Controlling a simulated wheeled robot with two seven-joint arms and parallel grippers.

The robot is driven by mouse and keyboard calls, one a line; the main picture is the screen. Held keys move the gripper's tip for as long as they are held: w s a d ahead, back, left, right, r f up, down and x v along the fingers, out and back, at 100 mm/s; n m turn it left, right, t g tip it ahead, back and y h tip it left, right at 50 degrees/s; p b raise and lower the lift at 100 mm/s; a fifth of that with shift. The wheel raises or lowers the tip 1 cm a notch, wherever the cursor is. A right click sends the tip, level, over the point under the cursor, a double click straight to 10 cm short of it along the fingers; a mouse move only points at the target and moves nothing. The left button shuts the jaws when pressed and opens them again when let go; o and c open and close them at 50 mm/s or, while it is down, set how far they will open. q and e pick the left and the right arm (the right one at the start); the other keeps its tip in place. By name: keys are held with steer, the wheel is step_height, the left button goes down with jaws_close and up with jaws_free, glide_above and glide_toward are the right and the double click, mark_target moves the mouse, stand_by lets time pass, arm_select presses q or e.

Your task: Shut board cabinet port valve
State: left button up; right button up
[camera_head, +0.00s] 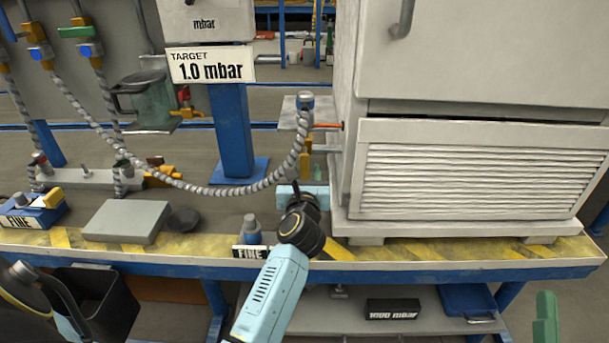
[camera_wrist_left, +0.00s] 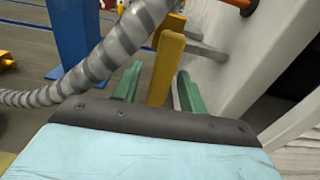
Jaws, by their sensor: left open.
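The port valve's yellow handle (camera_wrist_left: 167,68) stands upright between the two green fingers of my left gripper (camera_wrist_left: 159,72) in the wrist view. The fingers are apart, and a gap shows on each side of the handle. In the head view my left gripper (camera_head: 304,174) is beside the white board cabinet (camera_head: 362,205), below the port where a grey ribbed hose (camera_head: 297,150) ends. The valve is small and partly hidden there. A short orange pipe (camera_head: 327,126) joins the cabinet wall. A green finger, seemingly of my right gripper (camera_head: 546,318), shows at the lower right.
The ribbed hose (camera_wrist_left: 110,60) passes close left of the left fingers. The cabinet wall (camera_wrist_left: 240,75) is close on their right. A blue post (camera_head: 232,130) with a "TARGET 1.0 mbar" sign (camera_head: 211,66) stands behind. A grey block (camera_head: 126,221) lies on the bench at left.

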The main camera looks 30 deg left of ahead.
arm_select(q)
steer(key=shift+c, duration=0.3)
jaws_close()
